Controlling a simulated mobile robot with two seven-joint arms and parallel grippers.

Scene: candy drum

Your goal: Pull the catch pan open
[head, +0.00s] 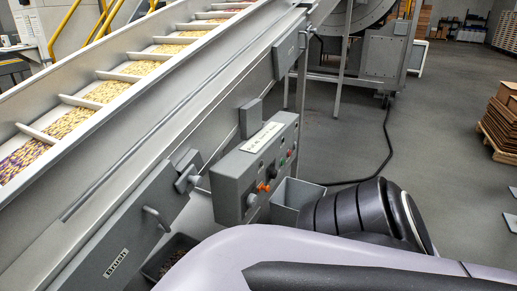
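A dark open pan (168,258) with small candy-like pieces in it shows low beside the conveyor. It may be the catch pan, but I cannot tell for sure; my arm hides part of it. How far it is pulled out does not show. A grey panel (128,232) labelled "Brush" with a small bar handle (157,218) is on the conveyor's side above it. My lilac and black arm fills the lower right. Neither gripper is in view.
The inclined conveyor (110,135) carries candy between cleats. A grey control box (258,170) with knobs, and a grey open-topped bin (297,197), stand close to my arm. A black cable (388,140) lies on the floor. Stacked cardboard (503,110) is at right; floor between is clear.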

